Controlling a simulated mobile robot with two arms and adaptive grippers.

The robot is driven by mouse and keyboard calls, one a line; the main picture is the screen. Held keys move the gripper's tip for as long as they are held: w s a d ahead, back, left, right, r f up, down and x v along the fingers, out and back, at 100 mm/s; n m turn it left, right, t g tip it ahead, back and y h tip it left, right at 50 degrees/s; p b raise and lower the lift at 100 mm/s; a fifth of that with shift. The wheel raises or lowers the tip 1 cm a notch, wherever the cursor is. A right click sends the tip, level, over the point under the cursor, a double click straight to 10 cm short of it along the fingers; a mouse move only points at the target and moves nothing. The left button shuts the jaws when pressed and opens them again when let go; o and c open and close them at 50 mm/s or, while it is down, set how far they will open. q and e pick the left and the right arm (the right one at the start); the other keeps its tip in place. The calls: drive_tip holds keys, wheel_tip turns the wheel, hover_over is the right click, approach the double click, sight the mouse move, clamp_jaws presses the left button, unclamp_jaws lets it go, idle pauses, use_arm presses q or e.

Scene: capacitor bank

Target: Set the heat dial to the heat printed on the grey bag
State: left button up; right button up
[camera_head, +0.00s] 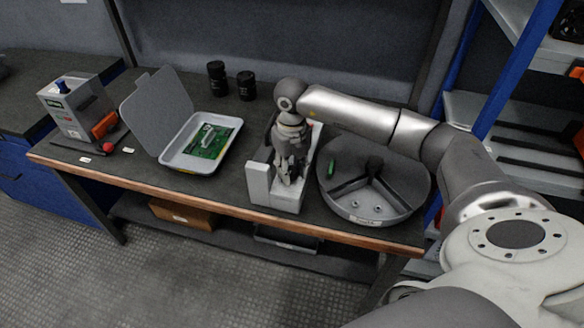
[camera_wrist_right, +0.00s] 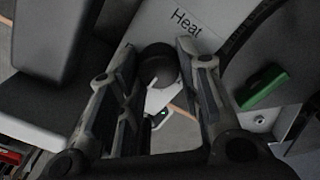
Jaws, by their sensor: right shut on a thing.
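My right gripper (camera_head: 289,176) points down over the white and grey machine (camera_head: 260,184) at the front middle of the bench. In the right wrist view its two fingers (camera_wrist_right: 157,68) sit on either side of a dark round knob, the heat dial (camera_wrist_right: 157,64), and are shut on it. The printed word "Heat" (camera_wrist_right: 187,23) shows on the white face beside it. The dial's pointer and its setting cannot be read. A small green light (camera_wrist_right: 160,113) shows below the dial. I cannot make out a grey bag in either view. My left gripper is not in view.
A round grey divided tray (camera_head: 350,207) with a green piece (camera_head: 331,167) stands close right of the machine. Left is an open box (camera_head: 173,161) with a green circuit board (camera_head: 213,141). Two black cylinders (camera_head: 246,86) stand behind. A grey device (camera_head: 75,110) is far left.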

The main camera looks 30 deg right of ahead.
sight(292, 171)
idle(0.5)
drive_tip(key=o, duration=1)
drive_tip(key=shift+r, duration=0.1)
wheel_tip(292, 171, up, 12)
